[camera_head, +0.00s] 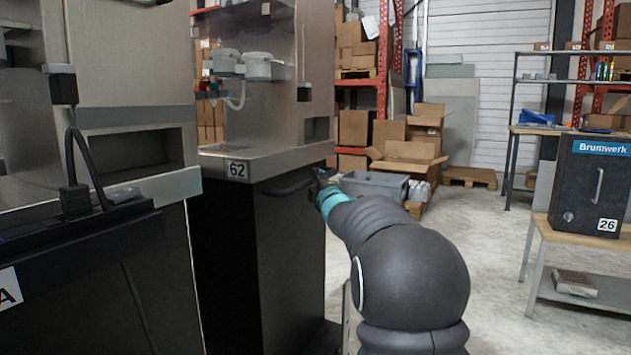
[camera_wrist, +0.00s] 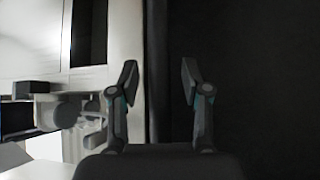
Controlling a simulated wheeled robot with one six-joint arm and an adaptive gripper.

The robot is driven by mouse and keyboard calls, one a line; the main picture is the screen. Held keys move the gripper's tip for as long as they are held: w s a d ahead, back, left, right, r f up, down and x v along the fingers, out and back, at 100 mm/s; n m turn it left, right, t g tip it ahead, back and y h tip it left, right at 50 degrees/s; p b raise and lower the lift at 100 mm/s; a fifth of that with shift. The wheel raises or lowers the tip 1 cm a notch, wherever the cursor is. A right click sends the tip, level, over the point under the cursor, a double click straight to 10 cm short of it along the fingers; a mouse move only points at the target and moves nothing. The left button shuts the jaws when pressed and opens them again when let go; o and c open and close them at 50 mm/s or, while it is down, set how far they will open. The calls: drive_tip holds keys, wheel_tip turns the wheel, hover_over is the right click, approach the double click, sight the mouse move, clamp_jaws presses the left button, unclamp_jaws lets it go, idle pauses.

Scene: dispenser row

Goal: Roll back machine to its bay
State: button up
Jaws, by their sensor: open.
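My gripper is at the right end of this handle in the head view, partly hidden by my wrist. In the wrist view my gripper (camera_wrist: 159,82) is open, its fingers spread before the dark cabinet face. A dark vertical strip lies between the fingertips; I cannot tell whether it is the handle. Contact cannot be judged.
Another steel machine (camera_head: 130,50) stands close at the left, with black cables on its front. A grey bin (camera_head: 375,186) and cardboard boxes (camera_head: 408,150) are behind my arm. A black "Brumwerk" box (camera_head: 590,185) sits on a bench at right. Floor between is open.

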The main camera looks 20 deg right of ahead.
drive_tip(key=shift+w, duration=0.3)
clamp_jaws()
